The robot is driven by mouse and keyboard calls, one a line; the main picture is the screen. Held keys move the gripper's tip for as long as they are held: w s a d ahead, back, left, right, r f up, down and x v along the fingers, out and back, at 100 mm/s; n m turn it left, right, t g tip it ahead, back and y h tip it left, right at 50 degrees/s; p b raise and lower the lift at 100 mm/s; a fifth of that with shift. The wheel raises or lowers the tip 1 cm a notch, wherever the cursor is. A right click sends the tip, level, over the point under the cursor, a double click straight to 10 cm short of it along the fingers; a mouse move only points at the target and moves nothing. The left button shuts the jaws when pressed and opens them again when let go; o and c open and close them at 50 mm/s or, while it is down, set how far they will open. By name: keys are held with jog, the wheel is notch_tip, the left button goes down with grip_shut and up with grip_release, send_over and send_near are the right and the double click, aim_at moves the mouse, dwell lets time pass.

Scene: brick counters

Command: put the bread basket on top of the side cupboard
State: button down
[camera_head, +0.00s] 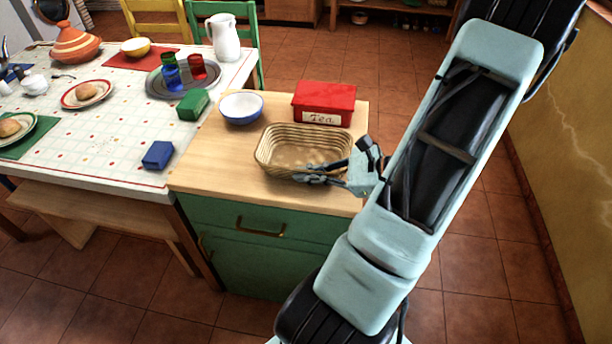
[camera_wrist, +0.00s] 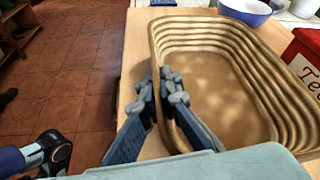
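The bread basket (camera_head: 290,170), a tan ribbed oval-cornered basket, is empty and upright over the wooden top of the green side cupboard (camera_head: 215,170). It appears to rest on that top, near the front right; a small gap beneath cannot be ruled out. My gripper (camera_head: 318,174) reaches in from the right at the basket's near right rim. In the wrist view the basket (camera_wrist: 215,85) fills the middle, and my gripper (camera_wrist: 172,92) has one finger outside its wall and one inside. The fingertips are close together, pinching the wall between them.
A red tea tin (camera_head: 323,103) and a white-and-blue bowl (camera_head: 241,107) stand behind the basket on the cupboard. A laid table (camera_head: 110,150) with a blue block (camera_head: 158,155) and green block (camera_head: 193,104) adjoins on the left. The cupboard top's left front is bare.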

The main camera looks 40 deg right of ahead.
jog(key=shift+f, duration=0.15)
jog(key=c, duration=2.2)
grip_release()
jog(key=shift+o, duration=0.2)
jog(key=shift+s+d+r, duration=0.15)
jog(key=shift+r, duration=0.15)
jog(key=p+v, duration=0.1)
jog(key=v, duration=1)
jog(key=shift+s+d+r, duration=0.1)
jog(key=shift+s+d, duration=0.05)
jog(key=shift+s, duration=0.1)
